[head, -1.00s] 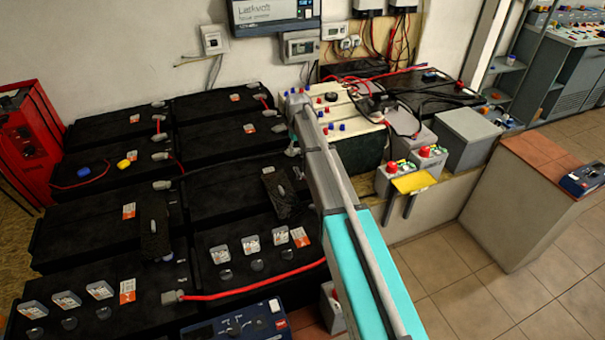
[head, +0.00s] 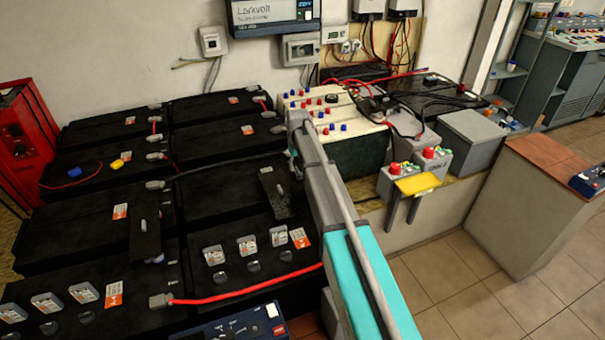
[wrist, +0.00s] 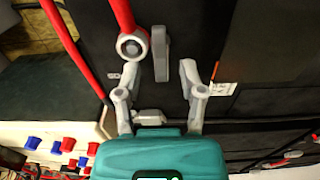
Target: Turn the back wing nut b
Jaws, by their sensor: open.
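In the wrist view, a grey, narrow upright piece that looks like a wing nut (wrist: 160,54) stands on a black battery top. My gripper (wrist: 161,72) is open, with one finger to each side of it and nothing held. The piece lies just beyond the fingertips, roughly midway between them; contact cannot be told. A ring lug (wrist: 131,46) on a red cable sits close to its left. In the head view, my arm covers most of the gripper. Two similar small grey pieces show there, a left one (head: 143,225) and a right one (head: 279,189), on dark plates.
Large black batteries (head: 75,232) fill the left and middle. A red cable (head: 245,291) crosses the front batteries.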

